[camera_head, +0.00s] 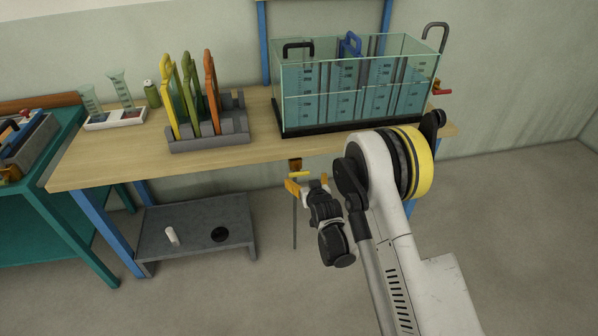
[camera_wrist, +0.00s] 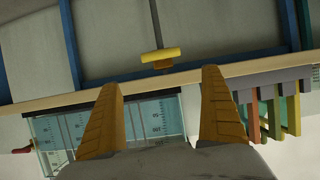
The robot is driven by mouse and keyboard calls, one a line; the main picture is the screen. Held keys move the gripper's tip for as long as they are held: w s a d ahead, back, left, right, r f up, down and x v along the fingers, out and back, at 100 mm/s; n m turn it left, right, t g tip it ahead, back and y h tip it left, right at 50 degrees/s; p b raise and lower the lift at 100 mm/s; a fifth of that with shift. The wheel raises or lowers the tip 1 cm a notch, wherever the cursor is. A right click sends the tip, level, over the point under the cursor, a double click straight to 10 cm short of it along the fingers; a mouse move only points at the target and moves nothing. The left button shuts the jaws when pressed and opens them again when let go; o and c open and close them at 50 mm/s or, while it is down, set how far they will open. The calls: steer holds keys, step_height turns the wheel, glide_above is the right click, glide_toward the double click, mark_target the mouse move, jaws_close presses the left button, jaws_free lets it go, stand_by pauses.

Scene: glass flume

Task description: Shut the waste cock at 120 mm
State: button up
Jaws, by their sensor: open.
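The waste cock appears to be the brass fitting with a yellow bar handle (camera_head: 299,174) under the bench's front edge, above a thin upright pipe (camera_head: 295,225). In the wrist view its yellow handle (camera_wrist: 161,54) lies crosswise to the pipe (camera_wrist: 155,22). My gripper (camera_head: 308,184) is open and empty, close to the handle. In the wrist view the handle shows beyond the gap between my fingertips (camera_wrist: 161,79), apart from both.
A red lever (camera_head: 442,91) sits at the flume's right end. Coloured plates stand in a grey rack (camera_head: 208,143) on the bench (camera_head: 120,170). A low grey stand (camera_head: 195,215) with a dark hole is left of the pipe. Open floor lies in front.

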mark_target(299, 173)
steer(key=b+x, duration=0.1)
steer(key=x, duration=0.2)
steer(key=b+x, duration=0.1)
steer(key=x, duration=0.3)
steer(key=b+x, duration=0.1)
steer(key=x, duration=0.3)
steer(key=shift+s+a+f+b, duration=0.1)
steer(key=shift+a+f+b, duration=0.1)
steer(key=shift+f+b, duration=0.2)
steer(key=c, duration=1.2)
